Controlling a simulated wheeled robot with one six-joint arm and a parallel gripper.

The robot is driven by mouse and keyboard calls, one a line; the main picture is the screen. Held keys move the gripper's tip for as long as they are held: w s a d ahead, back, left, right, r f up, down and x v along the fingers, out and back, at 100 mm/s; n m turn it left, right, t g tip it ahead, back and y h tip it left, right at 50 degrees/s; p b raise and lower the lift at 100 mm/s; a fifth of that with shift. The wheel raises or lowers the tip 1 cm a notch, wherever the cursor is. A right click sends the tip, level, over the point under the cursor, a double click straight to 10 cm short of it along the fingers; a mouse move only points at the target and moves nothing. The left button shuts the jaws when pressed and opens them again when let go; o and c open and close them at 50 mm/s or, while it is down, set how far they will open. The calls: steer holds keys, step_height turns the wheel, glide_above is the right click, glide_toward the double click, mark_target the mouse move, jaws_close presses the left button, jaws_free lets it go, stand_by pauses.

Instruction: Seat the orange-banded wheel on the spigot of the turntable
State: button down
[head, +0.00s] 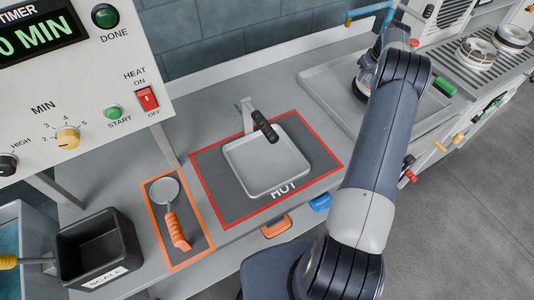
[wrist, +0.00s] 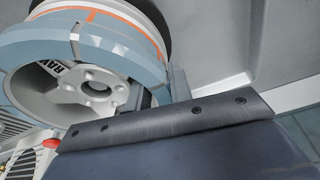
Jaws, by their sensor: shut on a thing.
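The orange-banded wheel (wrist: 100,50) fills the upper left of the wrist view. It has a pale blue-grey rim with orange lines and a silver hub with several holes around its centre. My gripper (wrist: 158,90) is shut on the wheel's rim at its right side. A dark round edge (wrist: 156,12) shows behind the wheel; I cannot tell whether it belongs to the turntable. No spigot is visible. In the head view my arm reaches to the grey tray (head: 320,76) at the back and hides most of the wheel and gripper.
Two silver wheels, one nearer (head: 476,52) and one farther (head: 513,34), stand on a slatted rack at right. A hot plate with a pan (head: 240,176), an orange-handled tool (head: 176,226) and a black bin (head: 98,250) are nearer.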

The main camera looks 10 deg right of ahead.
steer(key=shift+f+b, duration=0.4)
steer(key=shift+f, duration=0.2)
steer(key=c, duration=1.2)
jaws_free()
steer(key=shift+s+f, duration=0.1)
steer(key=shift+f, duration=0.1)
steer(key=b+v, duration=0.2)
steer(key=v, duration=0.9)
steer(key=shift+a+r, duration=0.1)
steer(key=p+x, duration=0.1)
steer(key=x, duration=0.8)
